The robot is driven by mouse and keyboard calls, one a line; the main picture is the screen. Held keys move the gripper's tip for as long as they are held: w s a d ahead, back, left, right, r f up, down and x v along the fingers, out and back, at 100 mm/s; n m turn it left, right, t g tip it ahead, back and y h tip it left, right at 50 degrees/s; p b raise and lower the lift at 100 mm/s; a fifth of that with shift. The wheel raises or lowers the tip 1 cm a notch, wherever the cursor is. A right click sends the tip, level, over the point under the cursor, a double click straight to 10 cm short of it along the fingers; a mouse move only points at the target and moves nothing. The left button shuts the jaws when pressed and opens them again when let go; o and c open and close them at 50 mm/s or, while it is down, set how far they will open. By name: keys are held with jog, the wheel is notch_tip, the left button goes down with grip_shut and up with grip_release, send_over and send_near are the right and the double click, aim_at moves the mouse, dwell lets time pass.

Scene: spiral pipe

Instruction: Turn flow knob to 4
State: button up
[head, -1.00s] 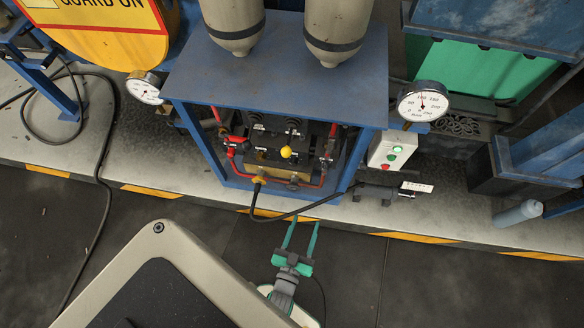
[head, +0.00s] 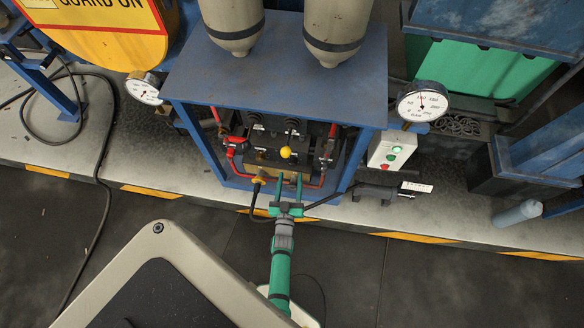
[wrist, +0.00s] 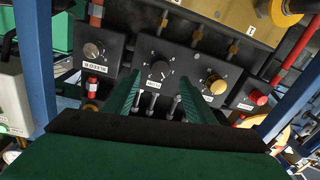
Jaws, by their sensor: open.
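In the wrist view a dark round knob (wrist: 161,69) with a pale pointer and a ring of marks sits on a black panel (wrist: 186,62). A brass-coloured knob (wrist: 216,85) is to its right, and another dark knob (wrist: 92,49) is on a separate box to the left. In the head view my gripper (head: 288,175) reaches into the front of the blue frame.
The blue frame (head: 275,75) has posts on both sides and a top plate above the panel. A red cap (wrist: 258,97) is right of the panel. A black hose (head: 335,195) runs beside my gripper. A button box (head: 392,150) and gauge (head: 422,101) stand to the right.

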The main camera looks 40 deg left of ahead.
aim_at(292, 165)
jog(key=shift+x, duration=2.75)
jog(key=c, duration=1)
jog(key=shift+c, duration=0.2)
